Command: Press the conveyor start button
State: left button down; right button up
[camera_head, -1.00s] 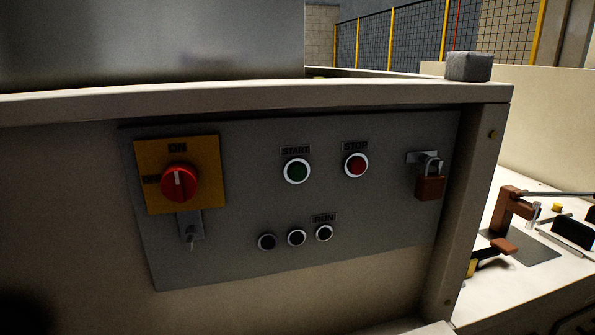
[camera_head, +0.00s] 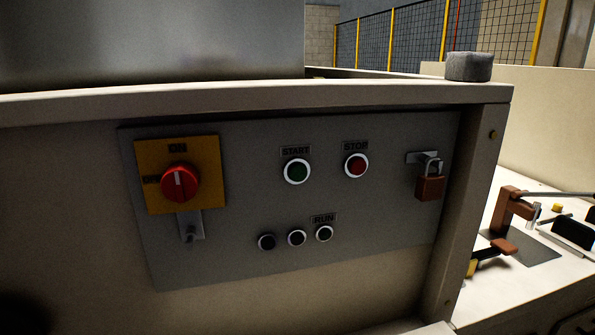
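The green start button (camera_head: 296,171) has a white ring and sits on the grey control panel (camera_head: 370,235), under a label reading START. The red stop button (camera_head: 356,165) is to its right, under a STOP label. A red rotary switch (camera_head: 179,183) on a yellow plate (camera_head: 205,150) is at the left, with its white mark upright towards ON. Three small dark round fittings sit in a row below, the right one (camera_head: 324,234) under a RUN label. Neither of my grippers shows in this view.
A padlock (camera_head: 430,188) hangs from a hasp at the panel's right. A grey block (camera_head: 469,66) rests on the ledge above. A side bench (camera_head: 530,290) at the right holds a clamp and small parts. The space before the panel looks clear.

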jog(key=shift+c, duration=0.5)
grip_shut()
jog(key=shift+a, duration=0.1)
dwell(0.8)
